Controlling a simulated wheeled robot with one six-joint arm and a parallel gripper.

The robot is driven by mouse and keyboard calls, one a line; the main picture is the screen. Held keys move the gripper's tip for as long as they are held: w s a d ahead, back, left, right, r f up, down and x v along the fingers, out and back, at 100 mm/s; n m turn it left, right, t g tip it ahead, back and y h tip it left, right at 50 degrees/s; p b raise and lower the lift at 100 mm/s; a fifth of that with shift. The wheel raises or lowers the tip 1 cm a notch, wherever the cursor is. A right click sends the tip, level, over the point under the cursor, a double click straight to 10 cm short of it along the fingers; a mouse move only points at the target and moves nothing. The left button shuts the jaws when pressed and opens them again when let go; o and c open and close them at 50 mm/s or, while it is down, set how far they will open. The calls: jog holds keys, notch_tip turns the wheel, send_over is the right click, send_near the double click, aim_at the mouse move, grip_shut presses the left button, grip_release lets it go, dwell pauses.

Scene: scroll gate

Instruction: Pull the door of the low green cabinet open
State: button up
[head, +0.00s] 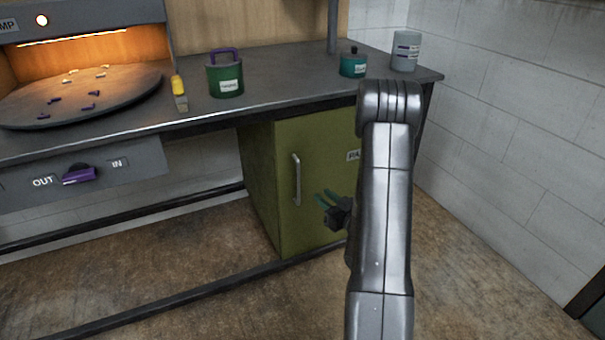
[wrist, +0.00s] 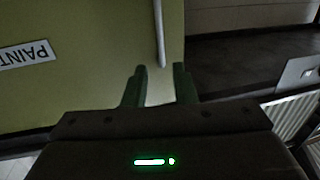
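The low green cabinet (head: 308,150) stands under the workbench, and its door looks shut. A vertical silver bar handle (head: 297,180) is on the left side of the door. My gripper (head: 322,197) is in front of the door, a little right of the handle and near its lower part. Its two green fingers are apart with nothing between them. In the wrist view the open fingers (wrist: 160,85) point at the green door (wrist: 100,60), with the handle (wrist: 159,35) just beyond the tips. I cannot tell the exact gap. My arm hides the door's right part.
The workbench (head: 290,70) carries a green pot, a teal jar, a grey can and a yellow-handled tool. A lit round tray (head: 75,97) is at left. A low metal rail (head: 200,299) runs before the cabinet. A white wall (head: 510,130) stands at right.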

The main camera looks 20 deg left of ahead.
aim_at(299, 176)
jog(key=b+x, duration=0.1)
jog(key=x, duration=1.2)
jog(key=shift+w+a, duration=0.15)
jog(key=shift+a, duration=0.1)
grip_shut()
